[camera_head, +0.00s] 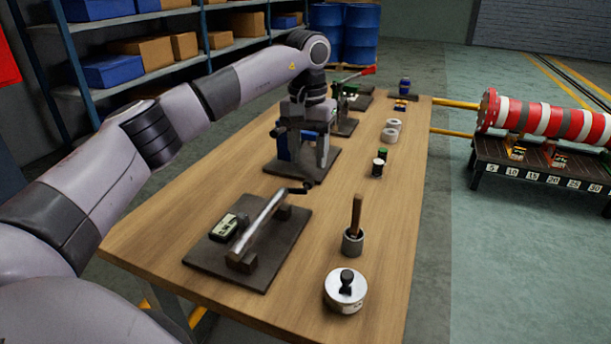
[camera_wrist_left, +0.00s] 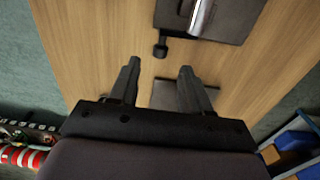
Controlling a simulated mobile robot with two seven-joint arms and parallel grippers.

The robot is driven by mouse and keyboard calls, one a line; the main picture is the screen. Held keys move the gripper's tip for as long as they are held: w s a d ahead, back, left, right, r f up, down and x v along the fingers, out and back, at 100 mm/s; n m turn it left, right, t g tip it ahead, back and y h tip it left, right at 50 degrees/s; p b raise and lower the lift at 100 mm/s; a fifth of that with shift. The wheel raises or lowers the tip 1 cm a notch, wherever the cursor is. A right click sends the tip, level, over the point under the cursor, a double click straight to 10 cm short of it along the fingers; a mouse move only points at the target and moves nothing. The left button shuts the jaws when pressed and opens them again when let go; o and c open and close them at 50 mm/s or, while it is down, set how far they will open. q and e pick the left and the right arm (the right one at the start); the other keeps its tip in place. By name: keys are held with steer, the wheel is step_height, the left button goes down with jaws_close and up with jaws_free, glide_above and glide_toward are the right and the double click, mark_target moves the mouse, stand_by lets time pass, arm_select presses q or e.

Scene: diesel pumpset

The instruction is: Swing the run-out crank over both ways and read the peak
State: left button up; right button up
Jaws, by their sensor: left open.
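The run-out rig stands on a dark plate (camera_head: 205,258) at the near left of the table. A silver shaft (camera_head: 262,222) lies in two dark blocks there, with a crank (camera_head: 301,188) at its far end. The grey-faced gauge (camera_head: 228,227) beside the shaft shows figures too small to read. My left gripper (camera_head: 304,135) is above the table beyond the crank, open and empty. In the left wrist view its fingers (camera_wrist_left: 160,66) point towards the dark crank end (camera_wrist_left: 160,49), apart from it; the silver shaft (camera_wrist_left: 202,14) is at the top. My right gripper is not in view.
Behind the left gripper stands a blue fixture (camera_head: 283,148) on another dark plate. A cup with a wooden-handled tool (camera_head: 353,240) and a round silver tin (camera_head: 345,291) stand right of the rig. White rings (camera_head: 390,132) and small bottles (camera_head: 380,163) line the right edge.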

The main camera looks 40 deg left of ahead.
mark_target(309, 180)
arm_select(q)
steer(key=shift+f, duration=2.8)
jaws_close()
